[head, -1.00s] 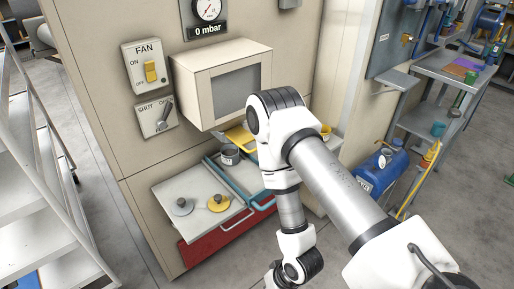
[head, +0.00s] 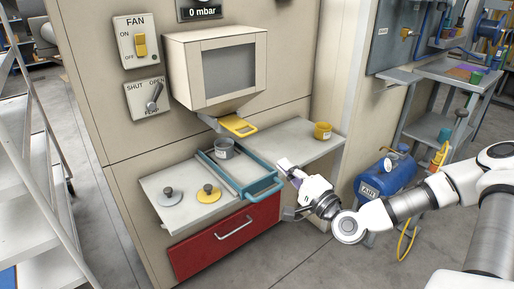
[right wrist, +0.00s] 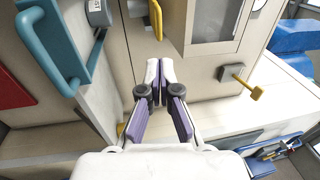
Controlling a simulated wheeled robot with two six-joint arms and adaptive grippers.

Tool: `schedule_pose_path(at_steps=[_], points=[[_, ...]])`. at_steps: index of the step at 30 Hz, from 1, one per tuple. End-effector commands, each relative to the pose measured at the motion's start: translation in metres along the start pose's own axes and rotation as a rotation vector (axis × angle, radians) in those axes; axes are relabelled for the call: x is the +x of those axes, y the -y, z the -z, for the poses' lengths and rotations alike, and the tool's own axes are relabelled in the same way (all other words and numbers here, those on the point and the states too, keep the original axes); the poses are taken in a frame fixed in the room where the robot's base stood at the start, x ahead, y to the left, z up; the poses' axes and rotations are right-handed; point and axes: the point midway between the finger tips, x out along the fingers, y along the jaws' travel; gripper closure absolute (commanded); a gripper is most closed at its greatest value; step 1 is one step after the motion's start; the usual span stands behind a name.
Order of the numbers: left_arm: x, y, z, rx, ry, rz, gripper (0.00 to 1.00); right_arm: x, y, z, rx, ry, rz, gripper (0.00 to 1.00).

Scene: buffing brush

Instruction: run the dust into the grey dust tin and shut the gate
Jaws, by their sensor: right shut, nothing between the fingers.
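The grey dust tin (head: 223,147) stands upright in the blue-framed slide (head: 262,189), below and slightly left of the hopper spout. It also shows in the right wrist view (right wrist: 98,12). The gate's yellow handle (head: 239,125) sticks out under the beige hopper (head: 217,75); it shows at the top of the right wrist view (right wrist: 157,18). I cannot tell whether the gate is open, nor see dust. My right gripper (head: 286,166) is shut and empty, just right of the slide's blue handle and apart from the tin and gate. My left gripper is not in view.
A grey-knobbed lid (head: 168,196) and yellow lid (head: 208,193) lie on the left shelf. A yellow cup (head: 322,131) stands on the right shelf. Below is a red drawer (head: 225,238). A lever panel (head: 150,99) is on the wall. A blue air tank (head: 385,182) stands right.

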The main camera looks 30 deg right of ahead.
Motion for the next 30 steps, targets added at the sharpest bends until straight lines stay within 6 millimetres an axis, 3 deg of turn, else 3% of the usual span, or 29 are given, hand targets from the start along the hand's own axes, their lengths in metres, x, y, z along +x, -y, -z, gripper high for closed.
schedule_pose_path(at_steps=[3, 21, 30], points=[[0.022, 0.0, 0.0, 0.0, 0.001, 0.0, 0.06, 0.014, -0.006, -0.002, -0.011, 0.004, 0.004, 1.0], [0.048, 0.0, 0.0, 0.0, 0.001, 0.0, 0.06, 0.117, -0.002, -0.001, -0.007, 0.002, 0.0, 1.0], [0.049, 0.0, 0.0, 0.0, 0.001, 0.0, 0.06, 0.127, -0.001, -0.001, -0.001, 0.0, -0.001, 1.0]])
